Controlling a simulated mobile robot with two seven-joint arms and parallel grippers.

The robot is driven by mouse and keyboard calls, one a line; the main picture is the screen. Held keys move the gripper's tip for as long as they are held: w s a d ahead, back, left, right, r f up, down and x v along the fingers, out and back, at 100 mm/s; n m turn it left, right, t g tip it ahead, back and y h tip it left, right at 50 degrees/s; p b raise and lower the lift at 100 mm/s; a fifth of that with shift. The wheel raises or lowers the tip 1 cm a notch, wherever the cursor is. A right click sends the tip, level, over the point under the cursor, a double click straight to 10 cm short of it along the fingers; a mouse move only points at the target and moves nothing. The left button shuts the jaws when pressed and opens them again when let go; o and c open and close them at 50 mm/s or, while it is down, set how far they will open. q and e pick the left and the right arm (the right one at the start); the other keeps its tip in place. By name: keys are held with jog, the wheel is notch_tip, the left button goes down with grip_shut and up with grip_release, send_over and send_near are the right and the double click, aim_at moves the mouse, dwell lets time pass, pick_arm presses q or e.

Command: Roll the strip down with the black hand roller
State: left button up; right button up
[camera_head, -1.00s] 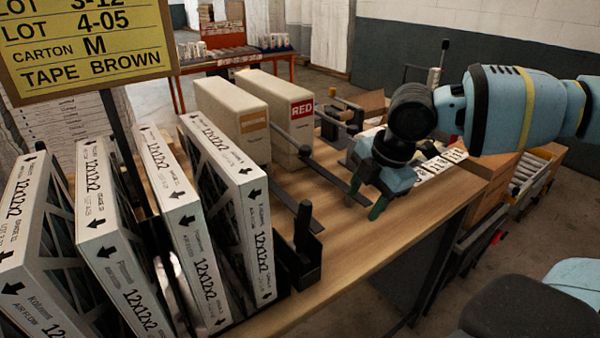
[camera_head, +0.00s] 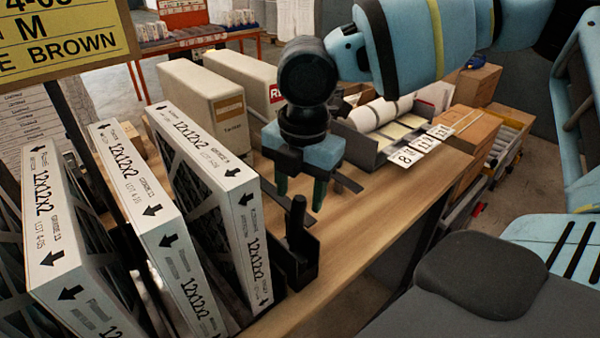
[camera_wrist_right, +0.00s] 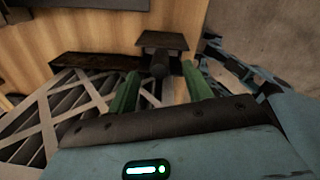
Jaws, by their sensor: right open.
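An upright black handle (camera_head: 297,222), which looks like the hand roller, stands in a dark holder (camera_head: 300,262) near the table's front edge. My right gripper (camera_head: 300,196) is open, its green fingers pointing down just above and behind the handle in the head view. In the right wrist view the dark round handle (camera_wrist_right: 159,63) shows between the two open green fingers, and no grip on it is visible. Its roller end is hidden. I cannot make out the strip for certain. My left gripper is not in view.
Several white boxed filters (camera_head: 205,160) stand in a row left of the handle. Two beige cartons (camera_head: 208,105) stand behind. A tray with white rolls (camera_head: 375,115) and number cards (camera_head: 422,145) are at the right. The wooden tabletop (camera_head: 375,200) right of the handle is clear.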

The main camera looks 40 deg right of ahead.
aim_at(301, 197)
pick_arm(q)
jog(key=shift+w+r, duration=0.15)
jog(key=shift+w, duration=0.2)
pick_arm(e)
jog(key=shift+f, duration=2.1)
grip_shut()
jog(key=c, duration=0.7)
grip_release()
jog(key=shift+w, duration=0.1)
jog(key=c, duration=1.5)
grip_release()
jog(key=shift+r, duration=0.15)
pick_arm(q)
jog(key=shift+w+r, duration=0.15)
pick_arm(e)
jog(key=c, duration=1.1)
grip_release()
jog(key=shift+d+r, duration=0.1)
jog(key=shift+r, duration=0.1)
jog(key=c, duration=1.1)
grip_release()
jog(key=shift+r, duration=0.1)
